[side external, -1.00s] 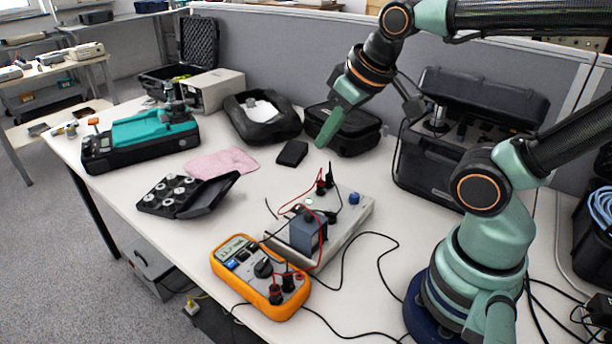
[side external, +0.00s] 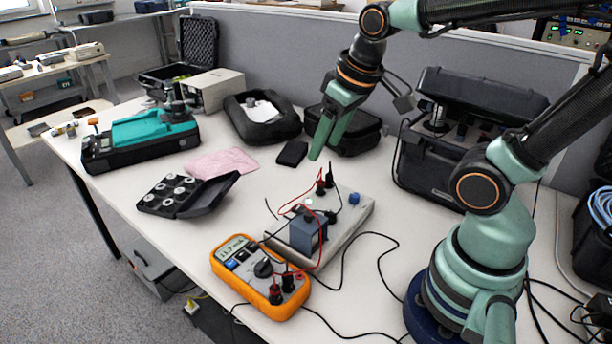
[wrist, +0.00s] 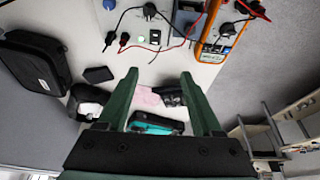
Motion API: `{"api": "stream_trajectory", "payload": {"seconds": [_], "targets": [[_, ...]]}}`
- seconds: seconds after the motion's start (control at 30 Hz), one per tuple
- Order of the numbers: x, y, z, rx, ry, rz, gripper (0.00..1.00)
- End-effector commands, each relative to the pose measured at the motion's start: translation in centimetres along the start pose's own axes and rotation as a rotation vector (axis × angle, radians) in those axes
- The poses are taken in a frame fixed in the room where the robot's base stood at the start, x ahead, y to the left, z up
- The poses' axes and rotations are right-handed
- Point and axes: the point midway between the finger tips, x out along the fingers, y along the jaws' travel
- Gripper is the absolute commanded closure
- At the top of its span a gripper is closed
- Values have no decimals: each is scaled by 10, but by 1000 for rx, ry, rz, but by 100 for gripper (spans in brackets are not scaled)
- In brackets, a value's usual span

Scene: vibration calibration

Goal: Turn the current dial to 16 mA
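A blue dial (side external: 354,198) stands on the right end of the light grey box (side external: 340,226) in the side view. In the wrist view the blue dial (wrist: 110,4) is at the top edge, partly cut off. The orange multimeter (side external: 258,279) lies in front of the box, its display (side external: 234,246) lit; I cannot read it surely. My gripper (side external: 324,150) is in the air above and behind the box, apart from the dial. In the wrist view its two green fingers (wrist: 159,77) stand apart with nothing between them. The dial's scale is too small to read.
Red and black leads (side external: 330,183) rise from the box, close to the dial. A blue-grey block (side external: 307,234) sits on the box's front end. A black case (side external: 470,140) stands behind at the right. A small black pad (side external: 292,153) lies on the table.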

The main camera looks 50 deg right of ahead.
Motion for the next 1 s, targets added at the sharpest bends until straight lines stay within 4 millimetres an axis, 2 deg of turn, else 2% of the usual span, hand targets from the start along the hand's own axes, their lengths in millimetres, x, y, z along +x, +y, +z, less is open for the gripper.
{"api": "stream_trajectory", "payload": {"seconds": [0.2, 0.4, 0.67, 1.0], "targets": [[35, 20, 7, 2, -220, 1, 33], [54, 30, 14, 1, -336, -11, 33], [69, 32, 20, 0, -364, -15, 33], [127, 30, 44, 0, -368, -16, 33]]}}
